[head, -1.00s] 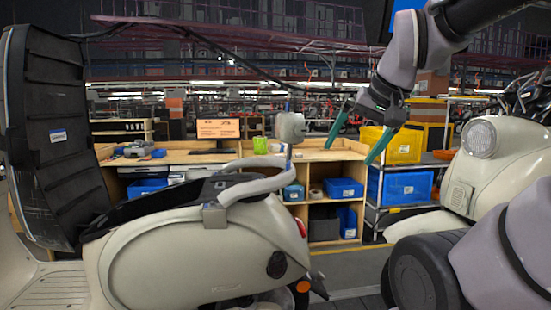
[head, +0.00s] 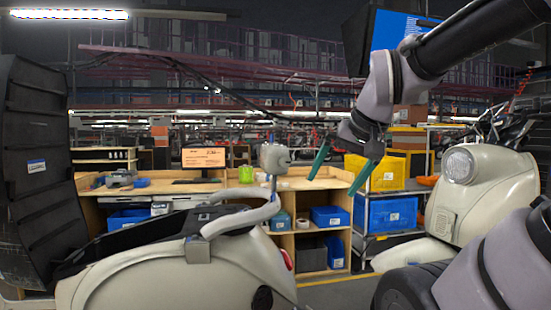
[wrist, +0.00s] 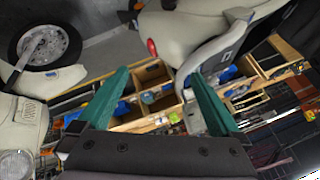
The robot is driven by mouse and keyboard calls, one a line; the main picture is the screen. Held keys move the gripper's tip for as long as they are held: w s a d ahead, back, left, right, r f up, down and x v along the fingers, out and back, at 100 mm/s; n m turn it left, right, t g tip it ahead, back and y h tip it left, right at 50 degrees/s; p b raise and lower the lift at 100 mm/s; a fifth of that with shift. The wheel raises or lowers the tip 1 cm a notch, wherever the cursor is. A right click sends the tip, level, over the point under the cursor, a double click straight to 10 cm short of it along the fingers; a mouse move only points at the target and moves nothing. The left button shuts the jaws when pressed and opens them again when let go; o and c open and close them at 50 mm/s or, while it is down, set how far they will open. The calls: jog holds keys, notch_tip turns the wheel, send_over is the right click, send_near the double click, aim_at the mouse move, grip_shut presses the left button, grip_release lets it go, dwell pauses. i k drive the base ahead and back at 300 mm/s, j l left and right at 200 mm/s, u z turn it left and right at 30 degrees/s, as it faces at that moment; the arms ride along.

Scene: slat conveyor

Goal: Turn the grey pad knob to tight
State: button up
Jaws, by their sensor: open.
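A grey pad (head: 275,158) with a small rounded part on its face, which I take for the pad knob, stands on a thin post at the rear of the cream scooter's grab rail (head: 240,220). The knob's setting is too small to read. My gripper (head: 332,186) is open and empty, its green fingers pointing down, to the right of the pad and apart from it. In the wrist view, the open fingers (wrist: 160,75) have the grab rail (wrist: 208,55) beyond them; I cannot make out the knob there.
A second scooter (head: 490,185) stands at right. Behind are a wooden workbench (head: 310,184) and yellow (head: 376,173) and blue (head: 386,213) crates. Open air lies between gripper and pad.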

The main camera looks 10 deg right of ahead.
aim_at(285, 161)
jog(key=k+j+z, duration=0.2)
jog(key=j, duration=0.2)
jog(key=k+j+z, duration=0.2)
jog(key=j, duration=0.2)
jog(key=k+j+z, duration=0.2)
jog(key=k+j, duration=0.05)
jog(key=j, duration=0.15)
